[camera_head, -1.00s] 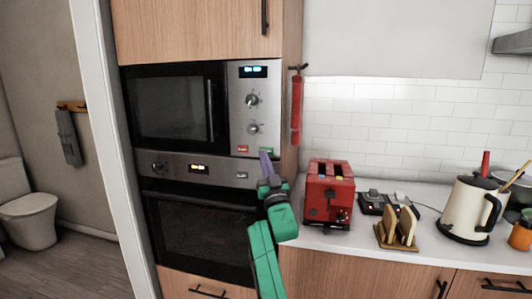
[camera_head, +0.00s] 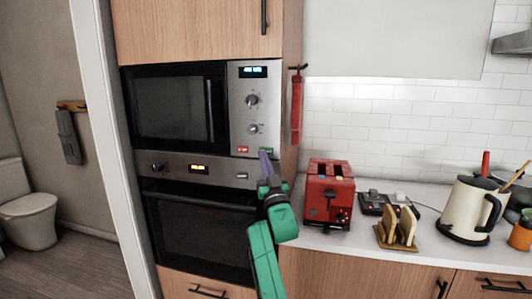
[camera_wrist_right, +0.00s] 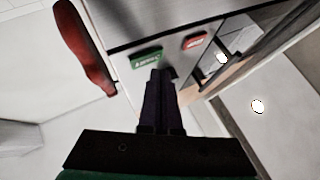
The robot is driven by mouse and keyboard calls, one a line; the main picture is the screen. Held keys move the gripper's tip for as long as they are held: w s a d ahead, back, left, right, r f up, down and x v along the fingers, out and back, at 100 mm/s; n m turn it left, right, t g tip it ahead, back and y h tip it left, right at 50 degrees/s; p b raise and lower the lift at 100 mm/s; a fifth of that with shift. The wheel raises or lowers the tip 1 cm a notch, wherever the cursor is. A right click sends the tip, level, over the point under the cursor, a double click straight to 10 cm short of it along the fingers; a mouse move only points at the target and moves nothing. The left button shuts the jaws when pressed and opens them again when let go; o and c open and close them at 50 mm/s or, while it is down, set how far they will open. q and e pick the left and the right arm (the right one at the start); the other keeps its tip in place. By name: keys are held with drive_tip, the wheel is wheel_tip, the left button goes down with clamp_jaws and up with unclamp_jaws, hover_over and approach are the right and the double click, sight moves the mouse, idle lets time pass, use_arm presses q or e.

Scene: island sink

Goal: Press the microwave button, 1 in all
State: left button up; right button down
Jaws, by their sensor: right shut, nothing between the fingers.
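The microwave (camera_head: 175,105) is built into the wood cabinet, with a steel control panel on its right holding a display and two knobs. A red button (camera_head: 242,149) and a green button (camera_head: 266,150) sit at the panel's bottom. In the right wrist view the green button (camera_wrist_right: 147,57) is just beyond my fingertips and the red button (camera_wrist_right: 194,40) lies to its right. My right gripper (camera_head: 265,155) is shut and empty, its tips at the green button's lower edge. I cannot tell whether they touch it. My left gripper is not in view.
An oven (camera_head: 203,230) is below the microwave. A red fire-extinguisher-like object (camera_head: 296,105) hangs beside the cabinet. A red toaster (camera_head: 329,195), toast rack (camera_head: 398,230) and cream kettle (camera_head: 468,210) stand on the counter to the right. The space before the panel is otherwise open.

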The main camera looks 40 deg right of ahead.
drive_tip(key=shift+d, duration=0.1)
idle(0.4)
drive_tip(key=shift+w+d, duration=0.25)
drive_tip(key=shift+d, duration=0.05)
